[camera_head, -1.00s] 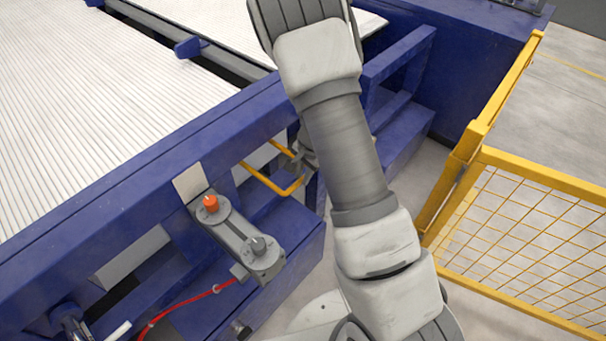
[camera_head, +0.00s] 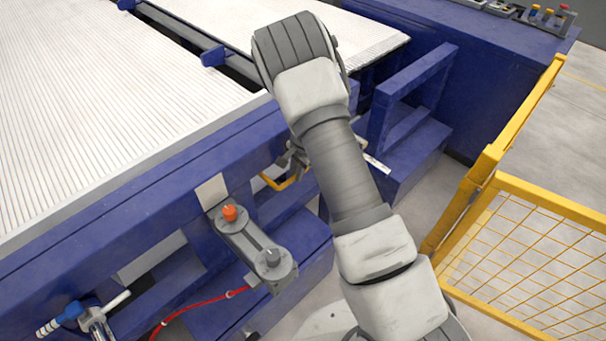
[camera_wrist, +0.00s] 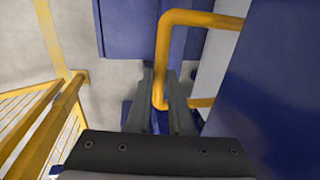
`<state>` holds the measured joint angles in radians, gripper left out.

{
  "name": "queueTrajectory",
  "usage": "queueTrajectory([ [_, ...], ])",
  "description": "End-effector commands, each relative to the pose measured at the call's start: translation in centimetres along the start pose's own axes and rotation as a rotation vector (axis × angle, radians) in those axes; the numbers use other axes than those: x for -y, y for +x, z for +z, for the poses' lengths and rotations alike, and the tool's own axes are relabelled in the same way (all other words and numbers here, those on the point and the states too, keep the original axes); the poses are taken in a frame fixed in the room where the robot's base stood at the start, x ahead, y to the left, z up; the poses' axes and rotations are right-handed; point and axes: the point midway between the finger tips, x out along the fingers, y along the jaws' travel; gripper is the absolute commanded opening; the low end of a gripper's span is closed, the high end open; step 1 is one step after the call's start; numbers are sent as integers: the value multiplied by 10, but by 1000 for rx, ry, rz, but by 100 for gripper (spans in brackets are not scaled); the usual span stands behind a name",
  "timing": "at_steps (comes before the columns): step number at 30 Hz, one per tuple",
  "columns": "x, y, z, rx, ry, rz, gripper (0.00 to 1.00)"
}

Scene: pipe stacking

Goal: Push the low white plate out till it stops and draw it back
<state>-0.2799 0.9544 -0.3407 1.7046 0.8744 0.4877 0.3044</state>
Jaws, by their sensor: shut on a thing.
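My gripper (camera_wrist: 161,90) is shut on a yellow bent-bar handle (camera_wrist: 161,50), whose upright bar runs between the two fingers in the wrist view. The handle also shows in the head view (camera_head: 283,184), partly hidden by the blue frame and my arm. A pale upright surface (camera_wrist: 212,60) lies behind the handle; I cannot tell if it is the low white plate. In the head view a pale panel (camera_head: 152,255) shows low under the blue frame, and a thin white strip (camera_head: 377,164) shows right of my arm. How the handle joins the plate is hidden.
A blue frame (camera_head: 130,200) with a white ribbed bed (camera_head: 110,100) fills the left. A yellow mesh fence (camera_head: 530,240) stands close on the right.

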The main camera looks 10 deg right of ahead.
Motion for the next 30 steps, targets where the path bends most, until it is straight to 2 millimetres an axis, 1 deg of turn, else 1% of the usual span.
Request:
queueTrajectory([
  [1,2,-1,0,-2,-1,-4,0],
  [7,2,-1,0,-2,-1,-4,0],
  [8,2,-1,0,-2,-1,-4,25],
  [9,2,-1,0,-2,-1,-4,32],
  [12,1,-1,0,-1,-1,-3,50],
  [20,0,0,0,-1,0,-1,50],
  [23,0,-4,0,-1,0,-2,50],
  [26,1,-16,0,-2,1,-3,50],
  [29,2,-35,0,-2,0,-5,50],
  [30,2,-44,0,-2,-1,-4,50],
])
